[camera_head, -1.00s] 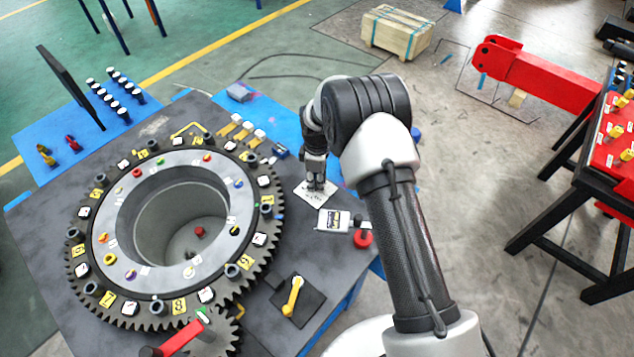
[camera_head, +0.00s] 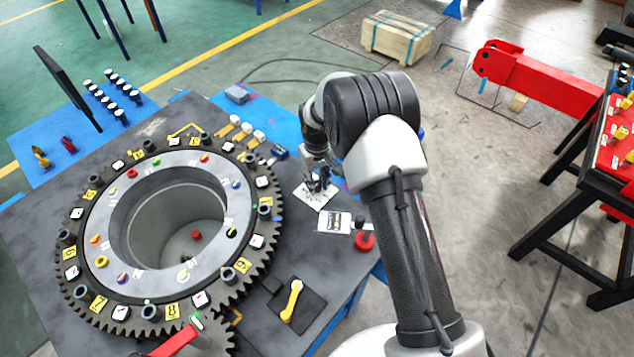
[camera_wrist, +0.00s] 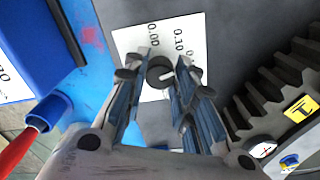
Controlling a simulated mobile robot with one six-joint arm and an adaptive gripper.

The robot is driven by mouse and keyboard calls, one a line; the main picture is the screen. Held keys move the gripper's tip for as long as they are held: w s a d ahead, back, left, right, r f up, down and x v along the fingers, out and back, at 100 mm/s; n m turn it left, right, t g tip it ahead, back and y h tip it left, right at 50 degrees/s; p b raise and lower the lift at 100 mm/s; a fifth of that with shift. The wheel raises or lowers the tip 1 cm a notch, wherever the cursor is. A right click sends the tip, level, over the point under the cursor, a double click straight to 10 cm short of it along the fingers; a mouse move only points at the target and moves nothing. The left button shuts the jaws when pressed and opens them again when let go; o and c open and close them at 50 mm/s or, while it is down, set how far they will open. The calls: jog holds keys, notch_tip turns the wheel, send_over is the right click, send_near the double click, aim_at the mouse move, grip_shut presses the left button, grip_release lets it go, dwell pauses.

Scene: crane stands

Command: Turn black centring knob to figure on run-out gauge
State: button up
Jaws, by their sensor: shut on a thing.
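The black centring knob (camera_wrist: 159,72) stands on a white scale plate (camera_wrist: 132,38) marked 0.00 and 0.10 in the wrist view. My gripper (camera_wrist: 163,62) has its two fingers closed on opposite sides of this knob. In the head view, my gripper (camera_head: 318,188) points down at the white plate (camera_head: 327,200), and the knob is hidden by the fingers. A blue box (camera_wrist: 35,45) with a white face, cut off at the left of the wrist view, shows part of a figure; I cannot tell whether it is the run-out gauge.
A large toothed ring (camera_head: 262,262) with numbered tags stands left of my gripper. A labelled white card (camera_head: 330,222) and a red knob (camera_head: 364,241) sit close by. A yellow handle (camera_head: 291,300) lies nearer. A red-and-blue tool (camera_wrist: 45,122) lies beside the blue box.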

aim_at(317, 183)
jog(key=m, duration=0.5)
jog(key=shift+m+b, duration=0.3)
jog(key=shift+b, duration=0.05)
jog(key=m, duration=0.5)
jog(key=shift+m, duration=0.4)
jog(key=shift+m+b, duration=0.3)
jog(key=o, duration=1.1)
jog(key=shift+r, duration=6.05)
